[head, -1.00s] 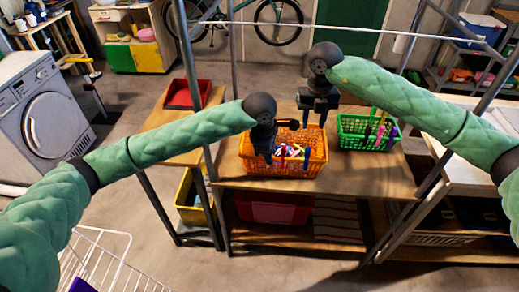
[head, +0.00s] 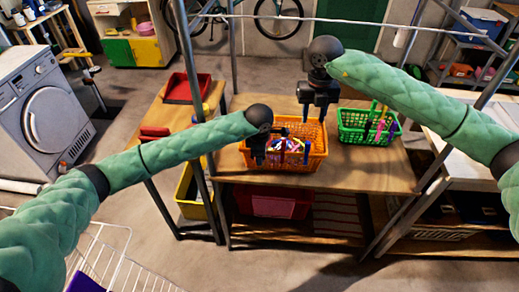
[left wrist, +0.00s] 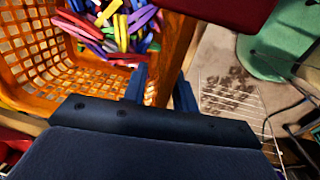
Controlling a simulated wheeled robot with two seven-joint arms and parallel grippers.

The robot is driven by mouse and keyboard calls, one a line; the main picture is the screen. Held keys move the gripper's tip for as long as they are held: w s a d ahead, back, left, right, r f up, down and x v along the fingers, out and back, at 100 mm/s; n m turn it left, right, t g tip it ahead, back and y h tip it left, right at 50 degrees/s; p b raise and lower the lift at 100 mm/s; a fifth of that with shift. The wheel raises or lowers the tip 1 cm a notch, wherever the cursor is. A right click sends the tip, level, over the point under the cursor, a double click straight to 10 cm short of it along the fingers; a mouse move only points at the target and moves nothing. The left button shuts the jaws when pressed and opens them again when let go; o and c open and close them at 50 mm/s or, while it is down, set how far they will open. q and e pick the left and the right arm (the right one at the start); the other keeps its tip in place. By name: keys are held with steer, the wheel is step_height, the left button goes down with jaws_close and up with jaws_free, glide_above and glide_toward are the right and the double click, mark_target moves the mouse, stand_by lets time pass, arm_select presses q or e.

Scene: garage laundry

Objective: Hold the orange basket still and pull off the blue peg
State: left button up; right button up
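The orange basket (head: 315,160) stands on the wooden shelf and holds a heap of pegs in several colours. A blue peg (head: 306,153) shows near its front right wall; blue pieces also show in the heap in the left wrist view (left wrist: 146,44). My left gripper (head: 258,157) points down at the basket's front left. In the left wrist view its fingers (left wrist: 162,92) stand apart with an orange strip of basket wall between them; firm contact is not clear. My right gripper (head: 316,118) points down, empty and open, above the basket's back right.
A green basket (head: 350,132) with pegs stands to the right on the same shelf. A red tray (head: 186,90) is on the table at the left. Metal uprights (head: 196,130) flank the shelf. Bare wood (head: 385,172) lies in front of the green basket.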

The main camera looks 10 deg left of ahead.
arm_select(q)
steer(key=shift+f, duration=0.5)
jaws_close()
stand_by(0.7)
